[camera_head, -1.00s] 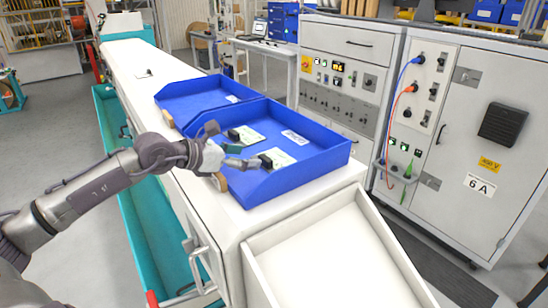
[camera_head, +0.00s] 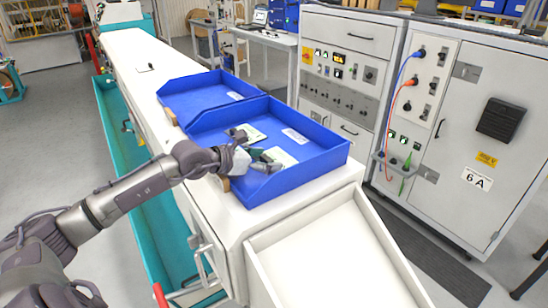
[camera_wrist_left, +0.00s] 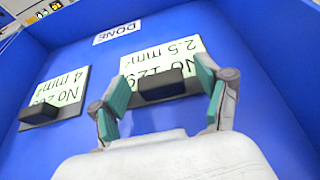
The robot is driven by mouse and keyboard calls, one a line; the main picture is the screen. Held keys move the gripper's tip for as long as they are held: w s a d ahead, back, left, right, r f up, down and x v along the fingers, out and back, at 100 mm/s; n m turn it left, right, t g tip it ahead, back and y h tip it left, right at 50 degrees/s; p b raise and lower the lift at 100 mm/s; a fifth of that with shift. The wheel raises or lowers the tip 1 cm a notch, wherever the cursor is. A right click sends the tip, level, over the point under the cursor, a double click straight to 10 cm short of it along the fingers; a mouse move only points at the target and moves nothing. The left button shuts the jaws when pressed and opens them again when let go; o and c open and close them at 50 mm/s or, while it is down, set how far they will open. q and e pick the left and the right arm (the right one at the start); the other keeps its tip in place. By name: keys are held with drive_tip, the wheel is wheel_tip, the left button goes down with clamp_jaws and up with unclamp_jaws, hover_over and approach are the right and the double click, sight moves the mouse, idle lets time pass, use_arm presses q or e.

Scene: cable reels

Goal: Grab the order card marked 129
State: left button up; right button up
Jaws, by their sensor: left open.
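The order card marked 129 (camera_wrist_left: 190,58), pale green with "2.5 mm²" and a black block (camera_wrist_left: 165,88), lies in the near blue tray; it also shows in the head view (camera_head: 281,156). In the left wrist view its print is upside down. My left gripper (camera_head: 262,160) is open over the tray. In the wrist view its teal-padded fingers (camera_wrist_left: 165,98) stand on either side of the black block, with a gap at each side. A second card (camera_wrist_left: 58,91), marked "4 mm²", lies to the left; its number is partly hidden by its own block. My right gripper is out of view.
The near blue tray (camera_head: 325,163) has raised walls and a "DONE" label (camera_head: 295,136) on its floor. Another blue tray (camera_head: 190,98) adjoins it behind. A white open chute (camera_head: 335,255) is in front. A grey cabinet (camera_head: 470,140) stands to the right.

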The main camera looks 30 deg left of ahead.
use_arm(q)
drive_tip(key=c, duration=1.3)
drive_tip(key=shift+o, duration=0.2)
